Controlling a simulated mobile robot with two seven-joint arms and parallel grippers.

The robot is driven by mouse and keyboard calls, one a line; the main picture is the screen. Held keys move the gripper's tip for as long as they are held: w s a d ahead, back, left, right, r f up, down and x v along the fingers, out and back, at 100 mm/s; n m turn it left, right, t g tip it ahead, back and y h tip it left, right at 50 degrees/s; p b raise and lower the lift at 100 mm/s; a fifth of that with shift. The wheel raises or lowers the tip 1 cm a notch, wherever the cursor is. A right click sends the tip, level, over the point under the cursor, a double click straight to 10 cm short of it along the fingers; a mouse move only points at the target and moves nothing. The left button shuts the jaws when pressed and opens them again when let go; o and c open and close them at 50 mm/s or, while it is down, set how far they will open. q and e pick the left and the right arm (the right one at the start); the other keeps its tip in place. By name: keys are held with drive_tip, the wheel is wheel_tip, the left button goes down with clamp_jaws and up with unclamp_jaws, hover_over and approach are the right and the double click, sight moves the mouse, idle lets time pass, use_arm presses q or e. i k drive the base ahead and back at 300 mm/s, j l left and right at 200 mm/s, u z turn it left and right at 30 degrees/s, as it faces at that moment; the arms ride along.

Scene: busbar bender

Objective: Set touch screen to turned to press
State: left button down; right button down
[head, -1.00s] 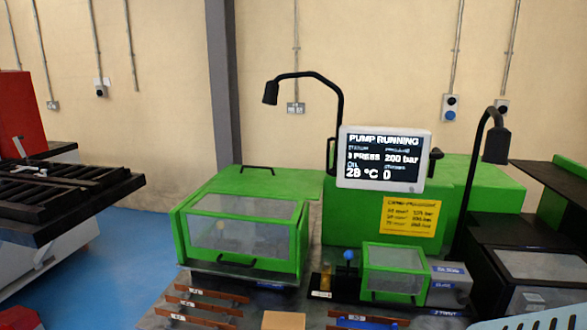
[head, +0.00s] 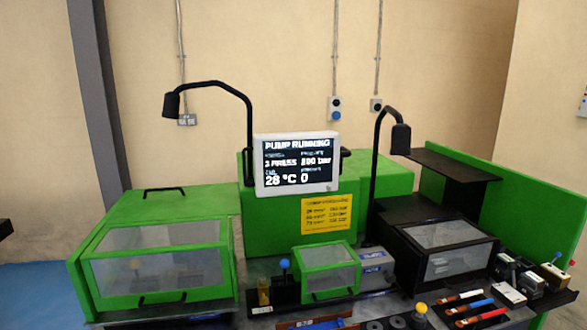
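The touch screen (head: 297,163) is a white-framed panel with a dark display, standing at the top front of the green machine near the middle of the head view. It reads "PUMP RUNNING", a line that looks like "3 PRESS", "200 bar", "28 °C" and "0"; the small text is too blurred to read. A dark handle-like part shows at its right side. Neither of my grippers is in view.
A green box with clear windows (head: 160,262) stands at left, a smaller green guard (head: 327,270) and blue-knobbed lever (head: 285,265) at centre. Two black lamps (head: 172,104) (head: 400,138) arch above. A black windowed box (head: 445,250) and several tools lie at right.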

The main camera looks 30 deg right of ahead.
sight(285, 164)
drive_tip(key=j+z, duration=0.35)
drive_tip(key=i+j+z, duration=0.1)
drive_tip(key=j+z, duration=0.6)
drive_tip(key=i+j+u, duration=0.1)
drive_tip(key=u, duration=0.4)
drive_tip(key=i+u, duration=0.1)
drive_tip(key=u, duration=0.35)
